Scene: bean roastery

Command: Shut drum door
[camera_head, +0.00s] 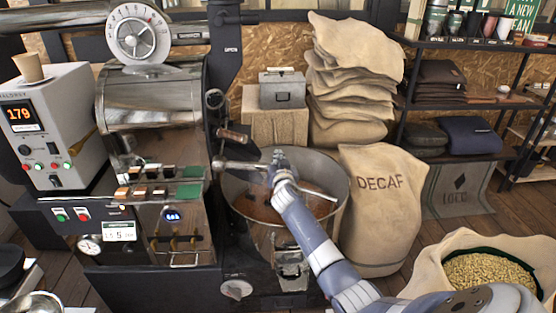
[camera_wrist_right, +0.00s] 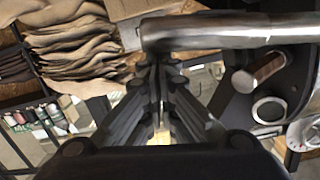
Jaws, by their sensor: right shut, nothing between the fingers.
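The roaster drum (camera_head: 150,95) is the shiny steel cylinder at the left in the head view. On its dark front face are a round glass (camera_head: 214,98) and a short wooden handle (camera_head: 233,134). A thick metal bar (camera_head: 240,167) sticks out below them, over the cooling bin. My right gripper (camera_head: 278,156) is shut and empty by the bar's outer end. In the right wrist view the bar (camera_wrist_right: 235,32) crosses above the shut fingertips (camera_wrist_right: 156,62). I cannot tell whether they touch it. The drum door's outline and position are unclear. My left gripper is out of view.
The round cooling bin (camera_head: 338,185) with brown beans lies below my right arm. A DECAF sack (camera_head: 380,215) stands close on its right, and an open sack of pale beans (camera_head: 440,262) is at lower right. Stacked sacks (camera_head: 350,85) stand behind.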

